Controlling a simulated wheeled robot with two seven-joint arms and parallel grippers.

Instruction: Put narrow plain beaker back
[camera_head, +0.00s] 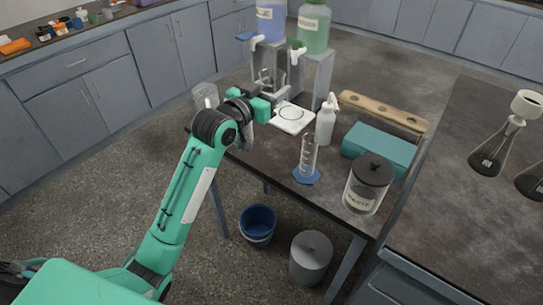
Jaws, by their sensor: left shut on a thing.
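My left gripper (279,95) is at the back left of the dark table, in front of the grey dispenser stand. It is shut on a small clear glass vessel (266,77), which looks like the narrow plain beaker. The vessel is under or near the tap of the blue-filled tank (271,20); its base and any contact with the stand are hard to make out. Another clear glass beaker (205,95) shows at the table's left edge, partly behind my left arm. My right gripper is not in view.
A white square plate with a ring (292,118) lies right of the gripper. A white spray bottle (326,122), graduated cylinder (308,155), teal box (381,149), wooden rack (382,110) and waste jar (367,186) stand to the right. A green-filled tank (313,28) is behind.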

